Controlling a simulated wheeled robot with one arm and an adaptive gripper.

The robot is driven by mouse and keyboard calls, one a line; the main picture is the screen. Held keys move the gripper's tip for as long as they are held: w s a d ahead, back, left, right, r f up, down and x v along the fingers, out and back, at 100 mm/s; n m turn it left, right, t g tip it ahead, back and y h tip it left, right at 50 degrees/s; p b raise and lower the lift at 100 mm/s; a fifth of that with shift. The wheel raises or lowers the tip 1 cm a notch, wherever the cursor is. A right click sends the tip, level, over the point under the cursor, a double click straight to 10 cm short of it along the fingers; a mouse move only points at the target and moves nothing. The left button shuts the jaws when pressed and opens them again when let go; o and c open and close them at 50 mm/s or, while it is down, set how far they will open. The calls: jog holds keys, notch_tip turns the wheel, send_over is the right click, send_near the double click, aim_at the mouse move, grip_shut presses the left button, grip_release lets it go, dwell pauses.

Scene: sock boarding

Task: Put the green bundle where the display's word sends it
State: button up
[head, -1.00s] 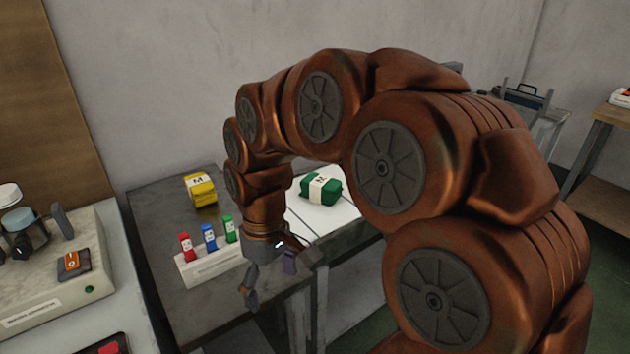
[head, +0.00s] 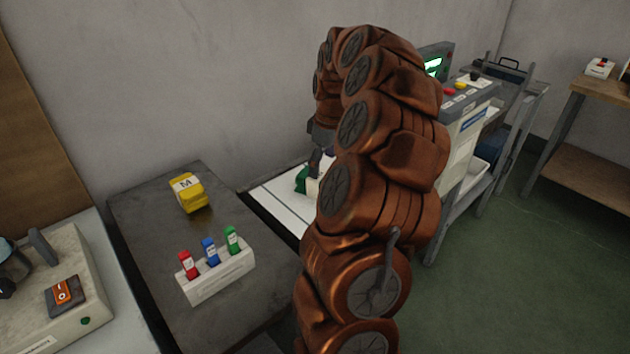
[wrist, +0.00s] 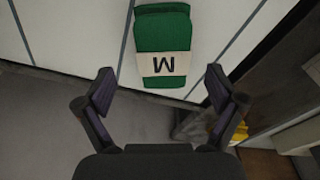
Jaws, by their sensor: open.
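The green bundle (wrist: 163,32) with a white band marked "M" lies on the white surface (wrist: 60,30), between dark lines. In the head view the bundle (head: 301,181) is mostly hidden behind my arm. My gripper (wrist: 160,88) is open and empty, its fingers spread to either side of the band's near end in the wrist view; I see no contact. In the head view my gripper (head: 316,160) is partly hidden beside the bundle. A display (head: 434,66) with a lit green screen stands at the back; its word is too small to read.
A yellow bundle (head: 188,193) marked "M" lies on the dark table (head: 150,235). A white holder (head: 218,275) there carries red, blue and green pieces. A grey machine (head: 470,110) with coloured buttons stands right of my arm. Wall runs close behind.

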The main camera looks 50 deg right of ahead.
aim_at(316, 182)
jog(key=shift+w+a+f+p, duration=0.15)
jog(key=shift+w+f, duration=0.05)
jog(key=shift+f, duration=0.95)
jog(key=shift+w+a+f+p, duration=0.1)
jog(key=shift+w+f+p, duration=0.15)
jog(key=shift+f, duration=0.85)
jog(key=shift+w+a+f+p, duration=0.1)
jog(key=shift+w+a+f, duration=0.1)
jog(key=shift+f, duration=0.95)
jog(key=shift+c, duration=0.3)
jog(key=shift+r, duration=0.1)
jog(key=c, duration=1.4)
